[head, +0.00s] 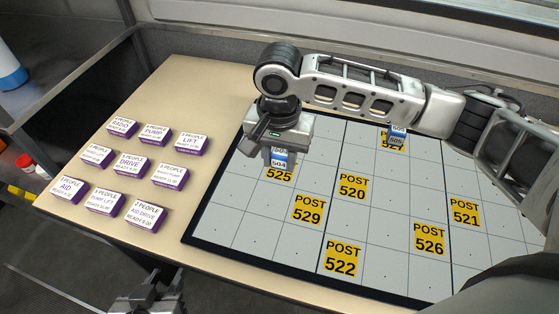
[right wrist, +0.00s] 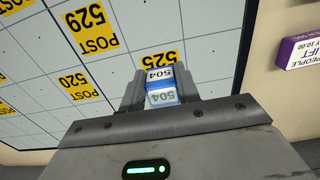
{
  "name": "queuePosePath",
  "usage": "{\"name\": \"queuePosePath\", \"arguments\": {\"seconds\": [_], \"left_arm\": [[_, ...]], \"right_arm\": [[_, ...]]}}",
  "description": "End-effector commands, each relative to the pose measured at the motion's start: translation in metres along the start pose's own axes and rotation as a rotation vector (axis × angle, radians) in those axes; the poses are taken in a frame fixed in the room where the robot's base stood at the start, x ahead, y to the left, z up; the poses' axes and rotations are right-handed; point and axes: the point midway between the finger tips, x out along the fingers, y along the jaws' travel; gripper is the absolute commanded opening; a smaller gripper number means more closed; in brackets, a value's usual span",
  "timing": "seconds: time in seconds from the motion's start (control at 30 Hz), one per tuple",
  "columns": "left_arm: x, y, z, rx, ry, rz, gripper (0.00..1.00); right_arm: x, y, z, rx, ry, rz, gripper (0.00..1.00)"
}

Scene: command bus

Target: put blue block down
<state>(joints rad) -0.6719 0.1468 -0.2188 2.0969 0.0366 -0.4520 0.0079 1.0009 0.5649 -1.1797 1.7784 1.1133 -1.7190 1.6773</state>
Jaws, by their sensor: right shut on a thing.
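The blue block (head: 279,163) has a white label reading 504. My right gripper (head: 279,158) is shut on it at the yellow POST 525 square (head: 279,175) on the gridded board (head: 232,209). In the right wrist view the block (right wrist: 161,88) sits between the two fingers (right wrist: 161,92), beside the POST 525 label (right wrist: 159,57). I cannot tell whether the block touches the board. My left gripper (head: 152,292) is at the bottom edge of the head view, away from the board, and its fingers are partly cut off.
Another blue block (head: 397,135), labelled 505, stands by POST 527 at the back. Several purple and white blocks, such as the DRIVE block (head: 131,164), lie on the tan table (head: 188,82) to the left. Other yellow POST squares (head: 352,187) mark the board.

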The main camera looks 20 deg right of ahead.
Motion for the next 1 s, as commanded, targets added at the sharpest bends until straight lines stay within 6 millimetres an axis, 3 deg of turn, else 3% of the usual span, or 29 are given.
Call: {"name": "queuePosePath", "arguments": {"seconds": [0.13, 0.5, 0.53, 0.6, 0.9, 1.0], "left_arm": [[0.0008, 0.0005, -0.0009, -0.007, 0.003, 0.0, 0.36], [-0.0007, 0.0001, -0.0022, -0.005, 0.0, -0.002, 0.36], [-0.0001, 0.0, -0.001, -0.004, -0.001, -0.003, 0.36], [0.0004, -0.0003, 0.0006, -0.003, -0.004, -0.003, 0.36], [0.0019, -0.0014, 0.0058, 0.002, -0.012, -0.002, 0.36], [0.0014, -0.0011, 0.0049, 0.0, -0.011, -0.001, 0.36]], "right_arm": [[0.0143, 0.0005, -0.0005, 0.001, 0.001, 0.0, 0.1], [0.0168, 0.0006, 0.0001, 0.001, 0.0, 0.0, 0.1], [0.0173, 0.0005, -0.0001, 0.001, 0.0, 0.0, 0.38], [0.0173, 0.0004, -0.0001, 0.001, 0.001, -0.001, 0.54], [0.0164, 0.0003, -0.0003, 0.001, 0.002, -0.001, 0.54], [0.0076, -0.0002, -0.0003, 0.001, 0.001, -0.003, 0.54]]}}
